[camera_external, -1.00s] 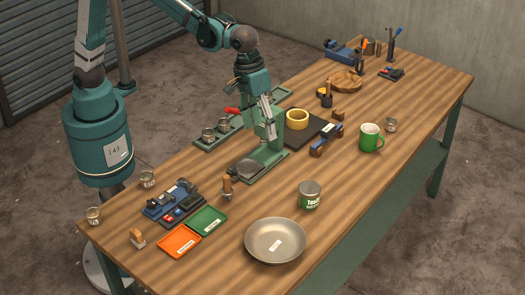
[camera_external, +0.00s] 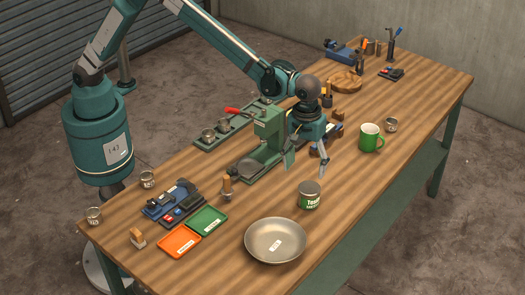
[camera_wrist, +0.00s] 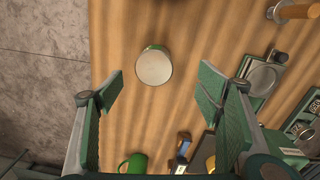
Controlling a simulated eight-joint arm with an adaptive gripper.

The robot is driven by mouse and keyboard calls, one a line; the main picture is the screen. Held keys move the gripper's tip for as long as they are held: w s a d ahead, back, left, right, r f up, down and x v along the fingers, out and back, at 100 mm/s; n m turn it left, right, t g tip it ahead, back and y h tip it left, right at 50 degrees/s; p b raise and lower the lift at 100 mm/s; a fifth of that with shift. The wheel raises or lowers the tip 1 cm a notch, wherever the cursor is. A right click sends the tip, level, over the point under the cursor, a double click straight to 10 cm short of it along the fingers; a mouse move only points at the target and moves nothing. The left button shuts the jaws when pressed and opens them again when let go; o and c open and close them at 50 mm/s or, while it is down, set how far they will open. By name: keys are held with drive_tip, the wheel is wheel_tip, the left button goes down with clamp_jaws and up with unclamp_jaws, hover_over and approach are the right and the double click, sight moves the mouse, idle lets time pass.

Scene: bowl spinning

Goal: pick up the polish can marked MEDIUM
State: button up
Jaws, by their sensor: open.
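No label reading MEDIUM is legible to me. Several small grey cans stand on the table: one at the left corner (camera_external: 94,215), one behind it (camera_external: 147,179), two on the green rack (camera_external: 208,135), and one at the right (camera_external: 391,125). A larger can with a green label (camera_external: 309,195) stands upright near the front; its pale lid shows in the wrist view (camera_wrist: 154,66). My gripper (camera_external: 306,164) is open and empty, above and behind the green-label can. In the wrist view my gripper (camera_wrist: 161,88) has its fingers spread either side of that can, apart from it.
A green press (camera_external: 268,135) with a red lever stands left of my gripper. A grey bowl (camera_external: 275,240), orange tray (camera_external: 178,241) and green tray (camera_external: 207,220) lie in front. A green mug (camera_external: 371,140) stands at right. Table between bowl and mug is mostly clear.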

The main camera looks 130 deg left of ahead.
sight(310, 188)
drive_tip(key=shift+n, duration=0.5)
drive_tip(key=f, duration=0.1)
drive_tip(key=w+a+f, duration=0.1)
drive_tip(key=f, duration=0.1)
drive_tip(key=shift+w+a+f, duration=0.2)
drive_tip(key=shift+w+a, duration=0.05)
drive_tip(key=shift+f, duration=1.3)
drive_tip(key=shift+f, duration=0.1)
drive_tip(key=shift+s+a+f+p, duration=0.1)
drive_tip(key=shift+f+p, duration=0.25)
drive_tip(key=shift+f, duration=2.15)
drive_tip(key=shift+c, duration=0.4)
drive_tip(key=c, duration=1.1)
